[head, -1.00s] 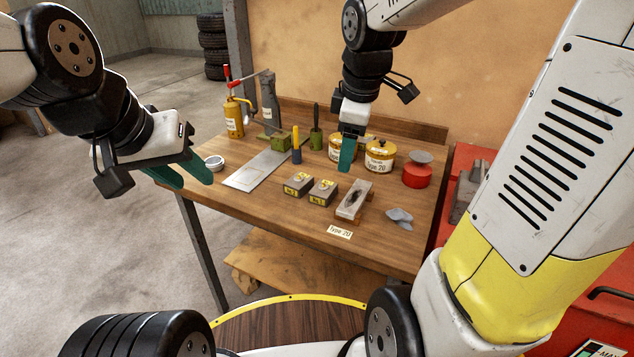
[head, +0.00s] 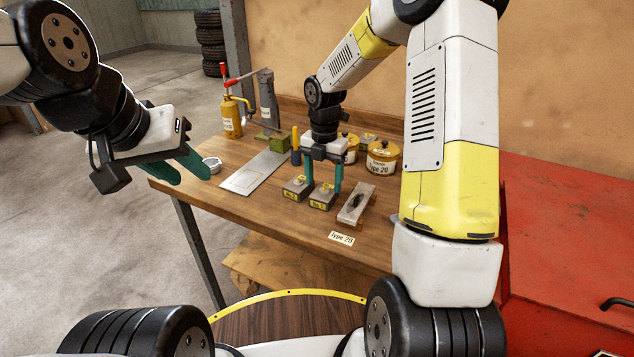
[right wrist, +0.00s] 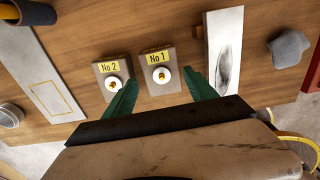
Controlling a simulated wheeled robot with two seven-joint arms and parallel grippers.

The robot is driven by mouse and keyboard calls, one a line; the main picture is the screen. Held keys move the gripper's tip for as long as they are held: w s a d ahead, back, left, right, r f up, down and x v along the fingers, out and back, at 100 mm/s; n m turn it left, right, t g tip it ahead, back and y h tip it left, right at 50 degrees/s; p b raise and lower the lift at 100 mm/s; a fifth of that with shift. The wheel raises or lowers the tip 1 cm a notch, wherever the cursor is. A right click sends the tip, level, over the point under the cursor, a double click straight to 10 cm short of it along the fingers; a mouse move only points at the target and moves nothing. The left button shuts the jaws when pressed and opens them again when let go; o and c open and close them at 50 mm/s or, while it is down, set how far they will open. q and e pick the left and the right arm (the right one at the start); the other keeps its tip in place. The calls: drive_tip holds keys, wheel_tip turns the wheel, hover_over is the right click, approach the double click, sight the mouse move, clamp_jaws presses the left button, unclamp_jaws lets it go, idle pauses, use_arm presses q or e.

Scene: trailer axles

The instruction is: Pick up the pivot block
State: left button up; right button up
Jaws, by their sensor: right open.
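Two small grey blocks with yellow labels and brass-topped white discs stand side by side on the bench. Block No 1 (head: 322,197) is the right one and also shows in the right wrist view (right wrist: 162,78). Block No 2 (head: 297,189) is the left one, also in the right wrist view (right wrist: 112,82). I cannot tell by name which is the pivot block. My right gripper (head: 323,186) is open and empty, its teal fingers pointing down on either side of block No 1. Their height is unclear. My left gripper (head: 188,176) is open and empty at the bench's left edge.
A pale plate with a dark stain (head: 356,203) lies close right of block No 1. A flat metal sheet (head: 252,173) and a round tin (head: 212,164) lie left. Yellow pots (head: 382,157) stand behind. A red cabinet (head: 560,240) is right.

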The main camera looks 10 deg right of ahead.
sight(324, 190)
wheel_tip(324, 190, down, 4)
drive_tip(key=shift+s+d+f, duration=0.1)
clamp_jaws()
idle(0.4)
